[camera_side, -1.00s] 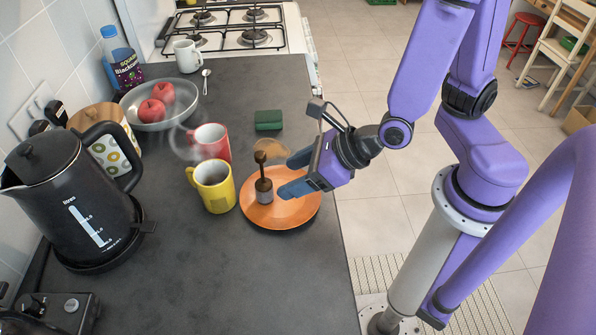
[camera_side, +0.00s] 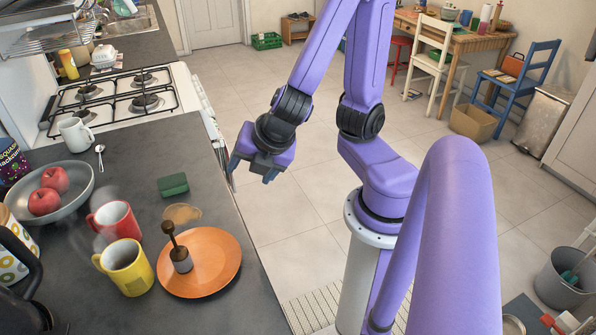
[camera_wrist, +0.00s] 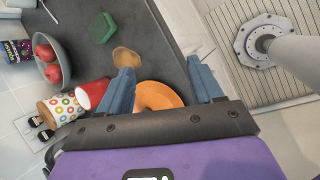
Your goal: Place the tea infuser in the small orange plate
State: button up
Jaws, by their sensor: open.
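The tea infuser (camera_side: 179,254), dark with a long brown handle, stands slightly tilted on the orange plate (camera_side: 215,265), left of its middle in the side view. The plate lies on the dark counter near its front edge. My gripper (camera_side: 251,174) is open and empty, raised away from the plate and past the counter's edge. In the wrist view the plate (camera_wrist: 155,95) shows between my open fingers (camera_wrist: 164,92), and the infuser cannot be made out there.
A yellow mug (camera_side: 128,269) and a red mug (camera_side: 115,220) stand left of the plate. A green sponge (camera_side: 173,185) and a brown spill (camera_side: 182,213) lie behind it. A bowl of red apples (camera_side: 68,190) is at the left. Bare counter lies between bowl and sponge.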

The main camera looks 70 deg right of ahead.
jog(key=s+r+m+g+y, duration=0.2)
jog(key=s+m+g, duration=0.3)
jog(key=s+m, duration=0.4)
jog(key=shift+s+g, duration=0.3)
